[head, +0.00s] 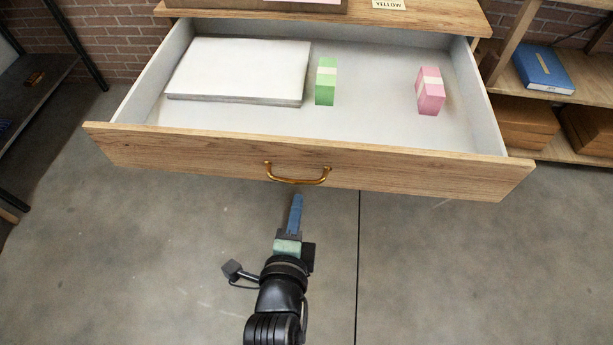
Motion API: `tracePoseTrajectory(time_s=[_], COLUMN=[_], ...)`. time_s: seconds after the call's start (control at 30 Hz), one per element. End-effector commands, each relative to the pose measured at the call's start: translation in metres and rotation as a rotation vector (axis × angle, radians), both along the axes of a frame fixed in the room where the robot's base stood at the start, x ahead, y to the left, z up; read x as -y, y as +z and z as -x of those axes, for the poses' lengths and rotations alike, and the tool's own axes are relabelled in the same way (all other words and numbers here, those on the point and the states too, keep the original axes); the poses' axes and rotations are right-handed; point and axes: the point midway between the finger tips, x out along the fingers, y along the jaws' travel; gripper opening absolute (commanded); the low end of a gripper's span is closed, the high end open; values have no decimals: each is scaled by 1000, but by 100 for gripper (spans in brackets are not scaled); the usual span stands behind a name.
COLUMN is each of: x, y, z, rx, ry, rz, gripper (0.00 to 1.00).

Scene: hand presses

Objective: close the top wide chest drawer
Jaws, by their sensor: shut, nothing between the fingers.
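The top wide chest drawer (420,174) is pulled far out toward me, showing its pale inside. A brass handle (297,179) is at the middle of its wooden front. In the drawer lie a white stack of paper (240,70), a green banded bundle (326,82) and a pink banded bundle (430,91). My gripper (297,199) is shut and empty, with its blue fingers pointing at the drawer front just below the handle in the picture. I cannot tell whether the fingertips touch anything.
The chest top (440,15) shows behind the drawer, with a label reading YELLOW (389,4). A shelf at the right holds a blue book (543,68) and brown boxes (522,122). A dark shelf (35,90) stands at the left. The concrete floor (450,270) is clear.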

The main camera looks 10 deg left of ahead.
Motion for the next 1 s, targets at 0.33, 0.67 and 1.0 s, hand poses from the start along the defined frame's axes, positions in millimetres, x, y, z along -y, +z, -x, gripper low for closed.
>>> tracePoseTrajectory(time_s=[0.33, 0.67, 1.0], x=[0, 1, 1], y=[-13, -25, -26], z=[-53, -88, -91], rx=[5, 3, 4], ry=[1, 0, 0], rz=[3, 3, 2], gripper=[0, 0, 0])
